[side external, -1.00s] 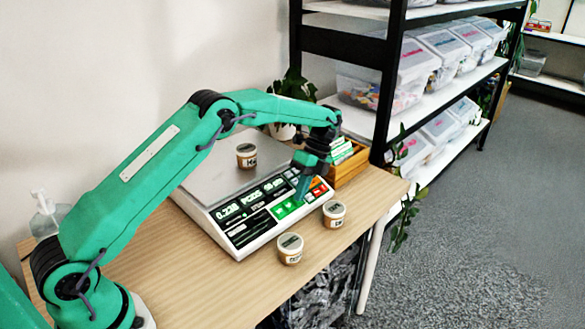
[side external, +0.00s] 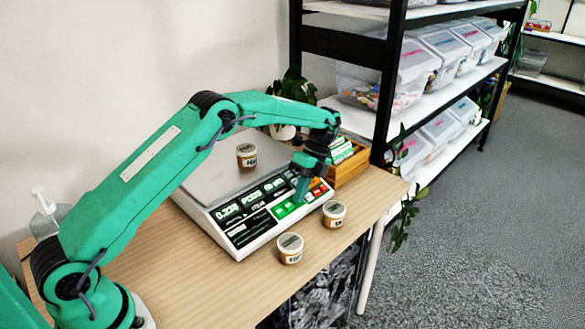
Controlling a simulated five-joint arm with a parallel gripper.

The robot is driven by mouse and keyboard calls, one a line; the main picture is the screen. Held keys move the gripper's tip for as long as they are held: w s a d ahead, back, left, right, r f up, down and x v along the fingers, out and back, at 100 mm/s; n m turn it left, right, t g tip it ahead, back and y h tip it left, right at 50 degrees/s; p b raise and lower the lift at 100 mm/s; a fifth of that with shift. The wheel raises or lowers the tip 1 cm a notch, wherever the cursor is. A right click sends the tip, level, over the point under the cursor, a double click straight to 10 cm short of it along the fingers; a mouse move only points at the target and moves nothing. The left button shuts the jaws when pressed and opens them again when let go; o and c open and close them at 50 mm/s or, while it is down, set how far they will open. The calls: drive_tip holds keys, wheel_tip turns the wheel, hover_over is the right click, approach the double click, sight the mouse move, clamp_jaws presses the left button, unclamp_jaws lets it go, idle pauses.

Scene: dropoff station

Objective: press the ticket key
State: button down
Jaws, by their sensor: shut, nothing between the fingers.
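A scale (side external: 206,180) with a grey weighing plate and a black key panel stands on the wooden table. Its display shows lit figures, and its panel has a block of green keys (side external: 284,209) with red and orange keys beside it. Which one is the ticket key is too small to read. My gripper (side external: 299,200) is shut and empty, pointing down at the green and red keys. Its tip overlaps the panel in the picture; I cannot tell if it touches a key. The gripper hides some keys.
A lidded jar (side external: 247,155) stands on the weighing plate. Two more jars, one in front (side external: 290,248) and one at the right (side external: 334,213), stand close to the scale. A wooden box (side external: 349,168) with green-and-white packets is behind my gripper. The table's front left is clear.

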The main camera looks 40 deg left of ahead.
drive_tip(key=shift+d+r, duration=0.1)
drive_tip(key=shift+r, duration=0.05)
drive_tip(key=shift+d+r, duration=0.25)
drive_tip(key=shift+r, duration=0.35)
drive_tip(key=shift+r, duration=0.1)
idle(0.4)
drive_tip(key=shift+d+r, duration=0.35)
drive_tip(key=shift+r, duration=0.4)
drive_tip(key=shift+d+r, duration=0.3)
drive_tip(key=shift+r, duration=0.4)
drive_tip(key=shift+d+r, duration=0.35)
drive_tip(key=shift+r, duration=0.4)
